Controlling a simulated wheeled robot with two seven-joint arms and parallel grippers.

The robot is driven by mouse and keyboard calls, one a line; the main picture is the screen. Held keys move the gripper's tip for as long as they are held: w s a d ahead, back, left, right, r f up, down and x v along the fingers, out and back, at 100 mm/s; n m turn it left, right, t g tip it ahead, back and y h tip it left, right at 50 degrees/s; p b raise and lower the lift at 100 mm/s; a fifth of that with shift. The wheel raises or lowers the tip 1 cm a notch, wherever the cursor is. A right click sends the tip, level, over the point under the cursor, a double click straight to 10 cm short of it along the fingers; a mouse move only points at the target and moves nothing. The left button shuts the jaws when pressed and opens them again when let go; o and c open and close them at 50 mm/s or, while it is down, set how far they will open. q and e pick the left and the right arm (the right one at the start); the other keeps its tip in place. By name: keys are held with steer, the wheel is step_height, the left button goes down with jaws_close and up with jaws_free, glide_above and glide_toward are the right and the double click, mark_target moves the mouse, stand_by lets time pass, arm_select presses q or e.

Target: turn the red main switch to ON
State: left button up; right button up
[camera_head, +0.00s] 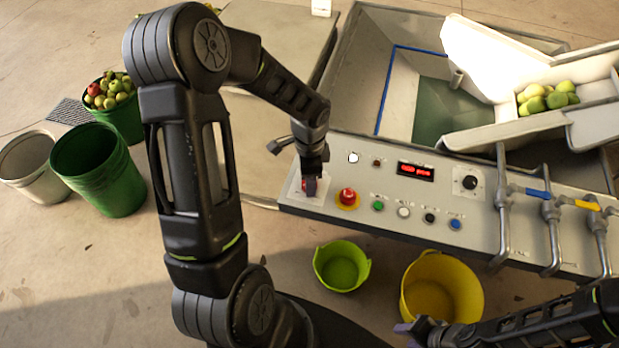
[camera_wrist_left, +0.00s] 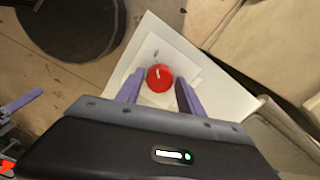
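The red main switch (camera_wrist_left: 160,78) is a round red knob with a short white mark, on a pale plate of the control panel. In the left wrist view its mark points toward the picture's top, leaning slightly left. My left gripper (camera_wrist_left: 160,92) is open, with one purple finger on each side of the knob. Gaps to the knob look small; contact cannot be told. In the head view the left gripper (camera_head: 311,186) covers most of the switch (camera_head: 304,184). My right gripper (camera_head: 412,328) is low in the head view, away from the panel; its finger opening is unclear.
Right of the switch are a red emergency button on yellow (camera_head: 347,198), several small buttons, a red display (camera_head: 415,171) and a black knob (camera_head: 470,182). Pipes with valve handles (camera_head: 540,193) stand farther right. Green (camera_head: 342,265) and yellow (camera_head: 441,288) tubs sit in front.

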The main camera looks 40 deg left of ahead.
arm_select(q)
steer(key=shift+o, duration=1.3)
step_height(320, 180, up, 8)
steer(key=shift+f+b, duration=0.1)
steer(key=shift+b, duration=0.25)
